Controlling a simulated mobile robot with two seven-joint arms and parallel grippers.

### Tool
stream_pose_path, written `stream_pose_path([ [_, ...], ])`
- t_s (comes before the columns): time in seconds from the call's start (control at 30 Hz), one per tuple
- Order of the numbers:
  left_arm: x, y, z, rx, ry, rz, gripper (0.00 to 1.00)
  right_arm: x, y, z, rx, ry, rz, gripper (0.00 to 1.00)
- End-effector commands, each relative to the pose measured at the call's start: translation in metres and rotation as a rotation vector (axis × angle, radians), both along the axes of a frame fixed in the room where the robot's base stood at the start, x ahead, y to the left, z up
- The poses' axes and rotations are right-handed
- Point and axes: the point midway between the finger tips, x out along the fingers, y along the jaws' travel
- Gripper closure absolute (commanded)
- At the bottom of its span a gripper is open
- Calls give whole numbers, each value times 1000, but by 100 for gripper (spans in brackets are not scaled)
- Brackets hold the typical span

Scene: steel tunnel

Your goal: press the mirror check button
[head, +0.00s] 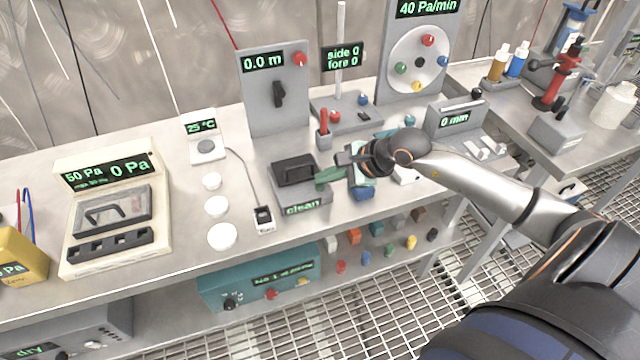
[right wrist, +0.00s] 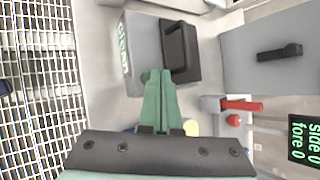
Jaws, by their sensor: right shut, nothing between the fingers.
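A grey box with a green "clean" display on its front (head: 300,208) and a raised black block on top (head: 296,170) stands on the bench. It is the likeliest mirror check unit, but no label says so. My right gripper (head: 322,177) has green fingers, shut and empty, with the tips at the box's right edge. I cannot tell whether they touch it. No button shows clearly; the fingers may hide it. My left gripper is not in view.
A grey panel reading "0.0 m" (head: 275,88) with a black lever stands behind the box. A red-handled part (head: 323,122) stands close behind my fingers.

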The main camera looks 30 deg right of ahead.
Motion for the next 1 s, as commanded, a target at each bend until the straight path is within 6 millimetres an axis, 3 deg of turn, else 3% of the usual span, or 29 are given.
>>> stream_pose_path([
  [0.37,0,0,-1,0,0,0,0,0,0,-1,-1,1,0,100],
  [0.73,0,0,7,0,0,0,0,0,0,14,1,1,0,100],
  [1.0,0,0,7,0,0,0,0,0,0,15,1,1,0,100],
])
